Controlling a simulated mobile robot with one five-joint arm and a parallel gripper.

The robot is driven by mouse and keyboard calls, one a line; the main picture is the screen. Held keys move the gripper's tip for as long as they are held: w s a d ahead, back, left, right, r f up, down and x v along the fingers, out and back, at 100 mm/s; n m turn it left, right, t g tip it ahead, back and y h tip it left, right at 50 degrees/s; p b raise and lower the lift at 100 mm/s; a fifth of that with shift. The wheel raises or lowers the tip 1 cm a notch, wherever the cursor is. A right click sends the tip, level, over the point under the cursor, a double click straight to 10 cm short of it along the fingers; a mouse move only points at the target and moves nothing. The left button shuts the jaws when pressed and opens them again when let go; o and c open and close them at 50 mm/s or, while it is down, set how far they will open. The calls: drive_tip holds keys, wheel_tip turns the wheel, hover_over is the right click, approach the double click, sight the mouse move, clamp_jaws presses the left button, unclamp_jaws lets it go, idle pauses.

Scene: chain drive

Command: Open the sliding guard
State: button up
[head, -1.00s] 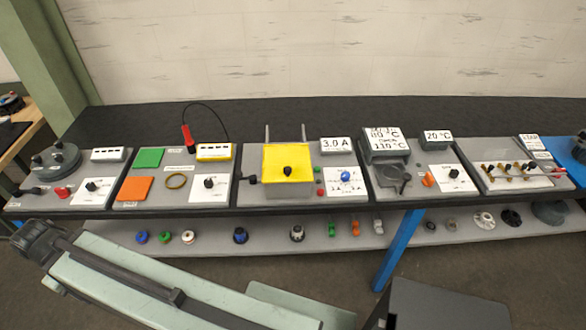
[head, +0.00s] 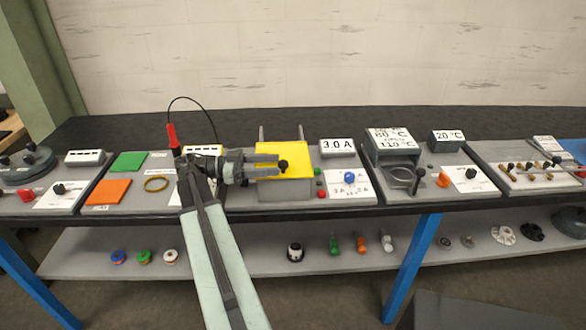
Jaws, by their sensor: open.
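The sliding guard is a yellow plate (head: 297,160) on a grey box (head: 285,190) in the middle of the bench, in the head view. A black knob (head: 283,165) stands on the plate. Two rails (head: 302,135) stick out behind it. My gripper (head: 278,166) is open and reaches in from the left over the plate. Its two fingers point right, with their tips beside the knob. I cannot tell whether they touch it. My gripper and arm hide the left part of the box and part of the neighbouring panel.
A display reading 3.0 A (head: 337,146), a panel with a blue knob (head: 349,177) and small red and green buttons (head: 320,191) stand just right of the box. A red probe (head: 173,136) with a black cable stands to the left. A lower shelf (head: 325,262) holds several small parts.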

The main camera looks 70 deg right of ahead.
sight(293, 172)
drive_tip(key=x, duration=0.7)
clamp_jaws()
idle(1.1)
